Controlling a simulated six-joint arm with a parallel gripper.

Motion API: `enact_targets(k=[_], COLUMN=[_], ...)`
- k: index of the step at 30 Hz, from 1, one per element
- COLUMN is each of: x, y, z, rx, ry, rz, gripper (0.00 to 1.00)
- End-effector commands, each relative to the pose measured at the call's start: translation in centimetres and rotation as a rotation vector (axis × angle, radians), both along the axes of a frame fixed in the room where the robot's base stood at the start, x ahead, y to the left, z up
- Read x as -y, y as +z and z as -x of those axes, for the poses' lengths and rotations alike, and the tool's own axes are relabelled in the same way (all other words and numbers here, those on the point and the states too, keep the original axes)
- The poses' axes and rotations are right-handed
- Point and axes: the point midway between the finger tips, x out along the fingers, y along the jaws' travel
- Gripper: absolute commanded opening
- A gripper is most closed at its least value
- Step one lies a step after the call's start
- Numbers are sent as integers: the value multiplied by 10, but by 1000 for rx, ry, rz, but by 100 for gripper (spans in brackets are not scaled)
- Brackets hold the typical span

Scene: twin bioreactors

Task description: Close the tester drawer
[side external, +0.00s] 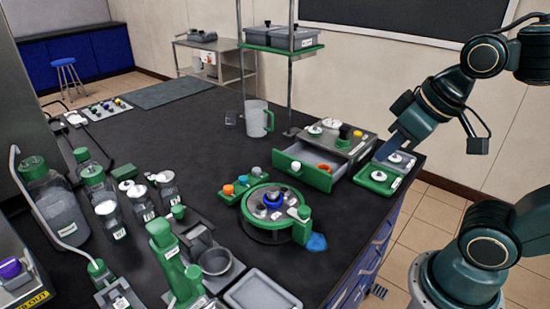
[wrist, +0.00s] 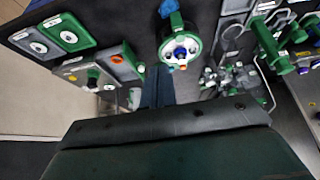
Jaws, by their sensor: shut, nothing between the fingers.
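The tester (side external: 345,141) is a grey box with a green and black knob on top, near the table's right edge in the side view. Its green-fronted drawer (side external: 301,172) is pulled out toward the left, with an orange item inside. In the wrist view the tester (wrist: 90,72) and the open drawer (wrist: 124,63) lie left of my fingers. My gripper (side external: 383,151) is shut and empty, pointing down near the tester's right end in the side view. In the wrist view its fingertips (wrist: 158,70) show beside the drawer's green front; contact cannot be told.
A round green carousel (side external: 276,205) and a green rack with colored caps (side external: 243,186) stand in front of the drawer. Green and grey trays (side external: 378,180) sit right of the tester. A shelf post (side external: 291,80) and a mug (side external: 258,118) stand behind.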

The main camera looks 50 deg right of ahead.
Motion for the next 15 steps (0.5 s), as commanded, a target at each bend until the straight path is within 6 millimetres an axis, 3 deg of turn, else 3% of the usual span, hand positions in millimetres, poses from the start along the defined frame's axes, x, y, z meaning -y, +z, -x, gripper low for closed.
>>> enact_targets(k=[15], x=[11], y=[-37], z=[-90], rx=[-11], ry=[-13], rz=[119], gripper=[0])
